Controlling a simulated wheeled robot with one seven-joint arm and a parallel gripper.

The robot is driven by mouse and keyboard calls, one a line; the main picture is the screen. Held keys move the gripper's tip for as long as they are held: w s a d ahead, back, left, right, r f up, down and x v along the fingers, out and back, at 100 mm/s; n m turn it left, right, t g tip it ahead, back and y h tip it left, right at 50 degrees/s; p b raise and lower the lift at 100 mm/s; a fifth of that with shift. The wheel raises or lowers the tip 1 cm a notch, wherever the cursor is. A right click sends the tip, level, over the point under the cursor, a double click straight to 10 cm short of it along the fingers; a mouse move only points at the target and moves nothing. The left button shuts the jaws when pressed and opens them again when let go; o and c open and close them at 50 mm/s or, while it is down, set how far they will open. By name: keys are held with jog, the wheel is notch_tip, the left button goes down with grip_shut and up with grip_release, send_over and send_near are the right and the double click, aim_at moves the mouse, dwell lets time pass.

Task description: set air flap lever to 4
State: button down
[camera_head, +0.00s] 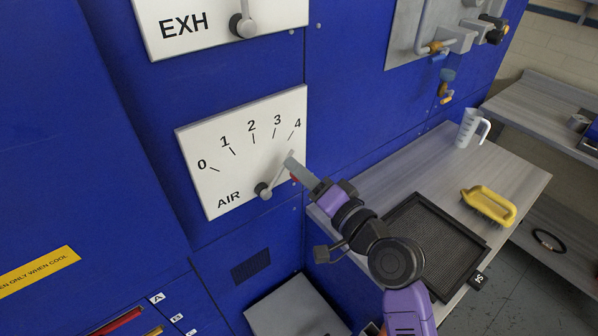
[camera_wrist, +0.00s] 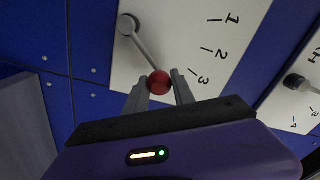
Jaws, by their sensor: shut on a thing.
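The AIR panel (camera_head: 222,172) is a white plate on the blue machine, marked 0 to 4 in an arc. Its lever (camera_wrist: 143,47) is a grey rod on a dark pivot (camera_head: 263,190), ending in a red ball knob (camera_wrist: 159,83). My gripper (camera_wrist: 160,91) is shut on the knob, with one grey finger on each side. In the head view, the lever leans up and right, to the 4 side of the scale. The fingers hide part of it. In the wrist view, the knob lies past the 3 mark and the 4 is hidden, so exact alignment is unclear.
The EXH panel (camera_head: 215,20) with its own lever (camera_head: 243,22) is above. A grey bench at the right holds a black mesh tray (camera_head: 428,243), a yellow brush (camera_head: 488,205) and a white jug (camera_head: 468,128). Pipes and valves (camera_head: 450,40) are at the upper right.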

jog(key=shift+d+f, duration=0.15)
jog(key=c, duration=1.1)
grip_release()
jog(key=b+v, duration=0.2)
jog(key=v, duration=0.5)
jog(key=shift+s+d, duration=0.2)
jog(key=shift+s, duration=0.1)
